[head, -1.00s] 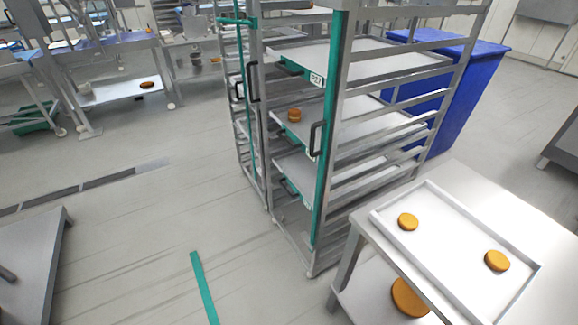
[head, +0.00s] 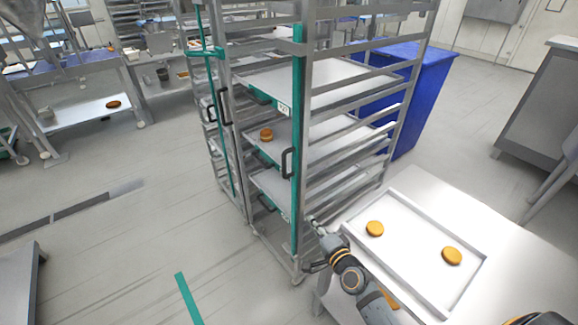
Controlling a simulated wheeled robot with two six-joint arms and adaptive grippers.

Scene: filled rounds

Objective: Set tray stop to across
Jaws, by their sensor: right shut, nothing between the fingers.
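The teal tray stop (head: 297,140) is an upright bar along the near right front post of the tray rack (head: 318,130). A black handle (head: 287,163) sits on its left side. The bar stands vertical beside the tray fronts. My right gripper (head: 314,222) is low in front of the rack, to the right of the bar's lower end and near the table's left corner. It is small in the picture, shut and empty. I cannot tell whether it touches the rack. My left gripper is out of view.
A table with a white tray (head: 420,285) carrying orange rounds (head: 375,229) stands at the lower right. A second teal bar (head: 222,120) is on the rack's left section. A blue bin (head: 425,90) stands behind. The floor at left is open, with a teal strip (head: 188,298).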

